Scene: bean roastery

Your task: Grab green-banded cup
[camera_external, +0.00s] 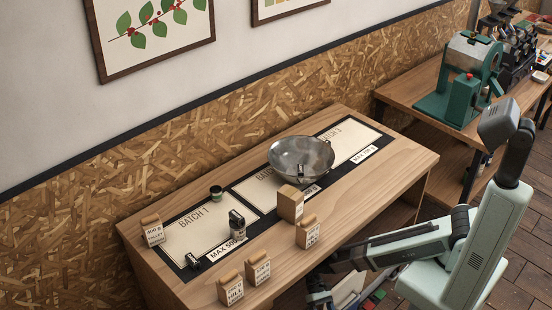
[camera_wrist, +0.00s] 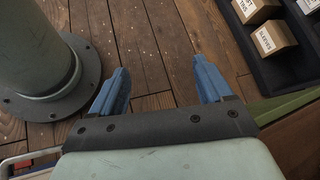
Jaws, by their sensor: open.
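A small dark cup with a green band (camera_external: 216,192) stands on the table at the back edge of the BATCH 1 panel in the external view. A dark-and-white cylinder (camera_external: 237,222) stands nearer the front of that panel. My gripper's two blue fingers (camera_wrist: 158,88) are spread with nothing between them in the wrist view, above the wooden floor (camera_wrist: 150,50).
A steel bowl (camera_external: 301,157) rests on the black-bordered batch mat (camera_external: 355,138). Labelled bags (camera_external: 307,233) stand around the mat, several in all. A small dark object (camera_external: 192,261) lies front left. Another table (camera_external: 415,92) holds a green machine (camera_external: 466,85).

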